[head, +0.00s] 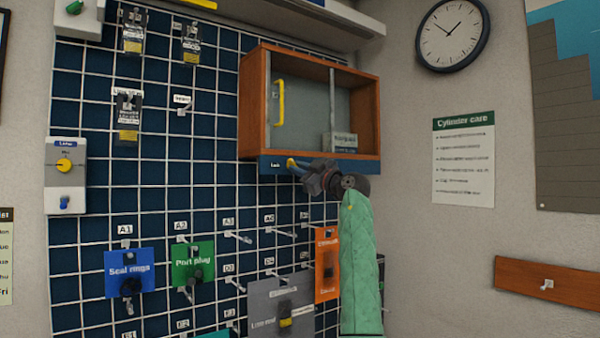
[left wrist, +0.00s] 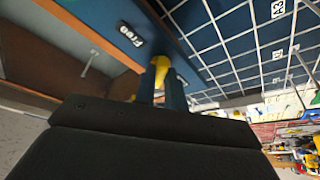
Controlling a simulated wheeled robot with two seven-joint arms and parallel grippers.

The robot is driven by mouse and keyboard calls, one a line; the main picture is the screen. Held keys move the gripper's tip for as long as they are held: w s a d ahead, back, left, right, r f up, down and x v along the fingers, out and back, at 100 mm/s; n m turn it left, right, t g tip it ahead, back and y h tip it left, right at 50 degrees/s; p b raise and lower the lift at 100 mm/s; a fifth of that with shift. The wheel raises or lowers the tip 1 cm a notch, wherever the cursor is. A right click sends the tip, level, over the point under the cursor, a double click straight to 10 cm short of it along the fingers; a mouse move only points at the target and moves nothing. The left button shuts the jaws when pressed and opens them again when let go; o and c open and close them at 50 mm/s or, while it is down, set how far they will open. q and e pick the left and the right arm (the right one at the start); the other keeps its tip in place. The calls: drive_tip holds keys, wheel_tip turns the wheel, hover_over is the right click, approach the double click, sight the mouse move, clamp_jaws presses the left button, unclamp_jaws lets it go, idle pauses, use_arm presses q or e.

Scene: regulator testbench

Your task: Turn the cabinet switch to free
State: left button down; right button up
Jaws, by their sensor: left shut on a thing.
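The wooden cabinet (head: 249,105) hangs on the blue grid wall. The yellow cabinet switch (head: 291,162) sits on the blue strip under it, beside a "Lock" label (head: 275,166). My left gripper (head: 300,170) is shut on the switch from the right and hides much of it. In the left wrist view, the yellow switch (left wrist: 161,62) shows at the fingertips of my gripper (left wrist: 161,78). A white "Free" label (left wrist: 130,34) is on the strip beside it. The switch's exact angle is hard to tell. My right gripper is not in view.
The cabinet has a grey front with a yellow handle (head: 281,102). A lamp box (head: 66,180) with a yellow knob is at the far left. Coloured panels, such as the orange one (head: 327,262), and several pegs stick out below.

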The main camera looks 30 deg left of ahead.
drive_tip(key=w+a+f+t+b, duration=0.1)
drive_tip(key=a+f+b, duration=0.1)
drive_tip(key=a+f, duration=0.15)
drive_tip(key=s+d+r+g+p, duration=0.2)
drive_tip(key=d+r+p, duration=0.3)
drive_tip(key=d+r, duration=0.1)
use_arm(q)
drive_tip(key=shift+s+a+r+m+t+h, duration=0.15)
drive_tip(key=shift+m+t+h, duration=1.15)
drive_tip(key=shift+m, duration=2.65)
drive_tip(key=shift+s+a+f+m+t+h, duration=0.1)
drive_tip(key=shift+s+m+t+h, duration=0.25)
drive_tip(key=shift+m+t, duration=2.75)
drive_tip(key=shift+s+a+r+m+t+h, duration=0.15)
drive_tip(key=shift+m+t+h, duration=0.7)
drive_tip(key=shift+m, duration=4)
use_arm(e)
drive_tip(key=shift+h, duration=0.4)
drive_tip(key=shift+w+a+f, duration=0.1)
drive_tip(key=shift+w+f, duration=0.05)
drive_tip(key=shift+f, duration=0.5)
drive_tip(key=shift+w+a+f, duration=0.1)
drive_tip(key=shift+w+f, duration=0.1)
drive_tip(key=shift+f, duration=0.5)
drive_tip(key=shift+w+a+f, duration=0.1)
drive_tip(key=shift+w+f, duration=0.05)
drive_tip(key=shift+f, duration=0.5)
use_arm(q)
drive_tip(key=shift+d, duration=0.1)
